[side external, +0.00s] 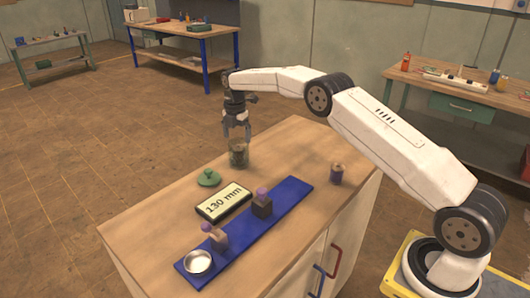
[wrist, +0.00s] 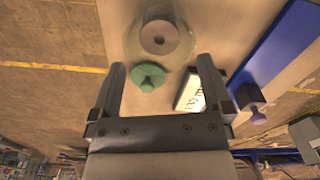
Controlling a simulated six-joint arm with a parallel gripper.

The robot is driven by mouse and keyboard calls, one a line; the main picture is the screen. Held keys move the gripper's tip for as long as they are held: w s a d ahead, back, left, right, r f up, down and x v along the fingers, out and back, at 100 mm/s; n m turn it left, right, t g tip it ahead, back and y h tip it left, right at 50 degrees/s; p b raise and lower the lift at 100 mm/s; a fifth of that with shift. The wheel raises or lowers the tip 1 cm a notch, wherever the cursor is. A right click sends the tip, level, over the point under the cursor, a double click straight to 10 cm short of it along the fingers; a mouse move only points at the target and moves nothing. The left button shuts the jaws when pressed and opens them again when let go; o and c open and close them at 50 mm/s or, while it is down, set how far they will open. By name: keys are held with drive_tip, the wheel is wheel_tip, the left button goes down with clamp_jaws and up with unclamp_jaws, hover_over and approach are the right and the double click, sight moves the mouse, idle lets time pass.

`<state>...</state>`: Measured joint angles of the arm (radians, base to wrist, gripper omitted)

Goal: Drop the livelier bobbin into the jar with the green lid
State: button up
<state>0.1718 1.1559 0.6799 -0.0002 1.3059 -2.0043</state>
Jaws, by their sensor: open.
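The glass jar (side external: 238,157) stands on the wooden table with its top uncovered. The green lid (side external: 208,179) lies beside it on the table; it also shows in the wrist view (wrist: 147,76). A round tan disc with a central hole, looking like a bobbin's end (wrist: 159,38), is inside the jar in the wrist view. Another bobbin (side external: 337,174), dark purple with a tan top, stands upright at the table's right. My gripper (side external: 237,134) is open just above the jar, fingers pointing down, with nothing between them.
A display reading 130 mm (side external: 223,202) lies near the lid. Table between strip and right-hand bobbin is clear.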

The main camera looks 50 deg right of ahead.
drive_tip(key=shift+r, duration=0.1)
idle(0.3)
wheel_tip(320, 180, up, 7)
idle(0.7)
drive_tip(key=shift+s, duration=0.1)
drive_tip(key=s+a+f+m+t, duration=0.1)
drive_tip(key=s+a+f+m, duration=0.1)
drive_tip(key=s+m, duration=0.5)
drive_tip(key=s+a+f+m, duration=0.2)
drive_tip(key=s+a+m, duration=0.3)
drive_tip(key=s, duration=1.1)
drive_tip(key=s+a+f+m+t, duration=0.1)
drive_tip(key=s+a+m, duration=0.3)
drive_tip(key=s+m, duration=0.5)
drive_tip(key=s+f, duration=0.1)
drive_tip(key=s, duration=0.1)
drive_tip(key=shift+s+t, duration=0.3)
drive_tip(key=shift+s, duration=0.1)
idle(0.4)
